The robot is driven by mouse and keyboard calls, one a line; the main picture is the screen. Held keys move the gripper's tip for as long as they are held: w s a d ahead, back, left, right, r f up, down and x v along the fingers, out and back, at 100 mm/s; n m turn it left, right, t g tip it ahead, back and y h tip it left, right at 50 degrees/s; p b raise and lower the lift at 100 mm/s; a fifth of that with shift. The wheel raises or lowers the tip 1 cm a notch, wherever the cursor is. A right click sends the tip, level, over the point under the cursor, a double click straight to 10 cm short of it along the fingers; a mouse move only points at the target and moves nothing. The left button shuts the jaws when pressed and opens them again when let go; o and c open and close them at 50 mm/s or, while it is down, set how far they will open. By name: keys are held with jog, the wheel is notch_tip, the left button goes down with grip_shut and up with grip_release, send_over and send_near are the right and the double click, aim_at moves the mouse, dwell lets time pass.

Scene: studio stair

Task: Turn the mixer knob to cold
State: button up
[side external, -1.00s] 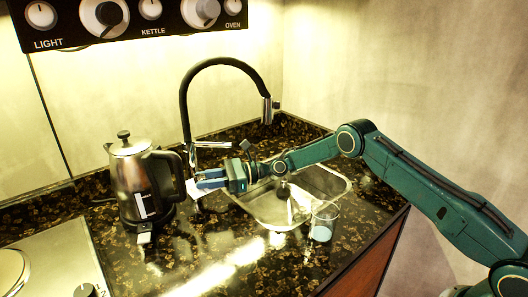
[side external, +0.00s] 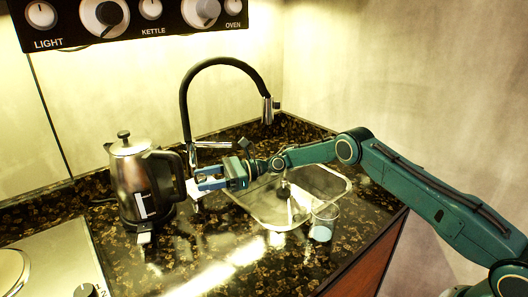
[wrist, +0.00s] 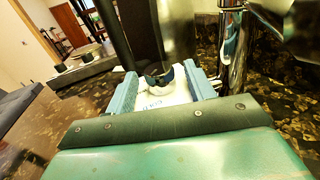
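In the side view my gripper (side external: 205,184) is at the plate, between kettle and sink. I cannot tell whether the fingers touch the knob.
A steel kettle (side external: 131,182) with a black handle stands close left of my fingers. The sink (side external: 270,211) is to the right, with a glass (side external: 324,224) at its front edge. A hob (side external: 50,262) is at the left. The front counter is clear.

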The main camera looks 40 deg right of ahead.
jog(key=shift+s+a+m+t+h, duration=0.15)
jog(key=shift+m+t+h, duration=0.65)
jog(key=shift+m+t, duration=0.5)
jog(key=shift+t, duration=0.6)
jog(key=shift+s+m+t+h, duration=0.1)
jog(key=shift+m+t+h, duration=0.2)
jog(key=shift+h, duration=0.1)
jog(key=v, duration=1.3)
jog(key=s+a+r+n+g+h, duration=0.1)
jog(key=s+r+n+g+h, duration=0.4)
jog(key=s+r+n, duration=1)
jog(key=shift+s+a+n+h, duration=0.2)
jog(key=shift+s+n+h, duration=0.9)
jog(key=shift+n+h, duration=0.75)
